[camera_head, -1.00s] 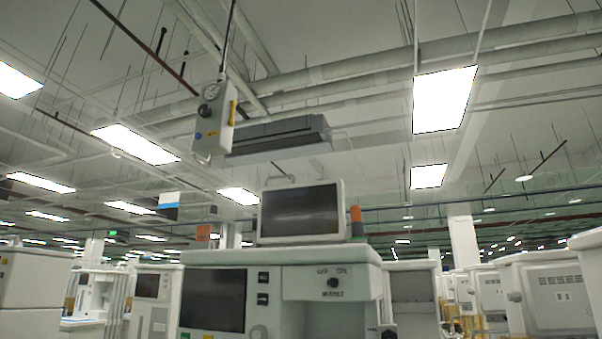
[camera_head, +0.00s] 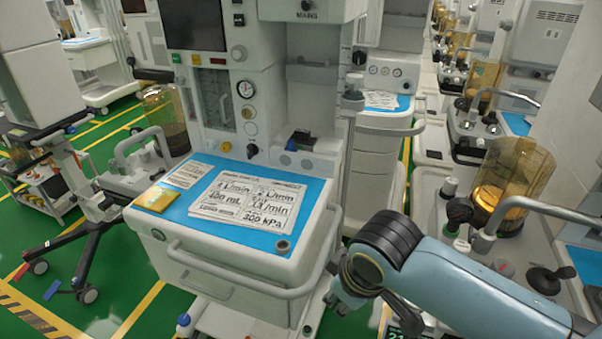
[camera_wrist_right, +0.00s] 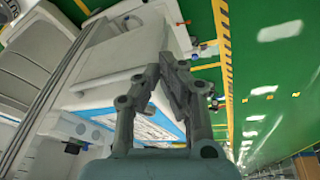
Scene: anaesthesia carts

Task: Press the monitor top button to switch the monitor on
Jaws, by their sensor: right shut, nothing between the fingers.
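The anaesthesia cart (camera_head: 230,275) stands in front of me, with a dark built-in screen (camera_head: 193,25) on its upper left and a MAINS switch (camera_head: 306,5) at the top edge. The separate monitor on the cart's top and its button are out of view. My right gripper (camera_head: 342,296) is low at the cart's front right corner, partly hidden by its own arm. In the right wrist view, my right gripper (camera_wrist_right: 171,62) is shut and empty, with the cart's blue worktop behind it. My left gripper is not in view.
A blue worktop with printed cards (camera_head: 246,199) and a yellow pad (camera_head: 157,198) sits above a curved grey handle (camera_head: 240,292). Another cart with an amber canister (camera_head: 512,178) stands close on the right.

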